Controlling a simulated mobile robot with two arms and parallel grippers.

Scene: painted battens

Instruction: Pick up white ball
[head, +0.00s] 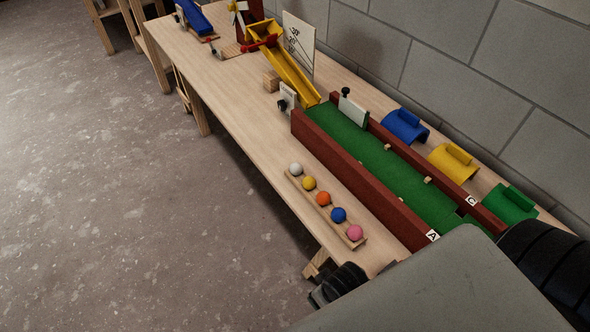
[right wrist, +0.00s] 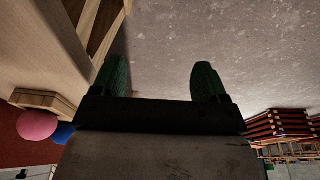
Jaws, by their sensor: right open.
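The white ball (head: 296,169) sits at the far end of a wooden rack (head: 361,242) near the table's front edge. Yellow (head: 309,183), orange (head: 323,199), blue (head: 338,215) and pink (head: 355,233) balls follow in the same row. In the right wrist view my right gripper (right wrist: 158,80) has its two dark green fingers apart, with nothing between them and the floor behind. The pink ball (right wrist: 38,125) and part of the blue ball (right wrist: 63,133) show at its left; the white ball is not seen there. My left gripper is not in view.
A green-floored lane with red walls (head: 352,174) lies behind the rack, with a yellow chute (head: 290,72) at its far end. Blue (head: 403,126), yellow (head: 452,163) and green (head: 509,204) arches stand along the wall. Bare tabletop (head: 235,105) lies beyond the rack.

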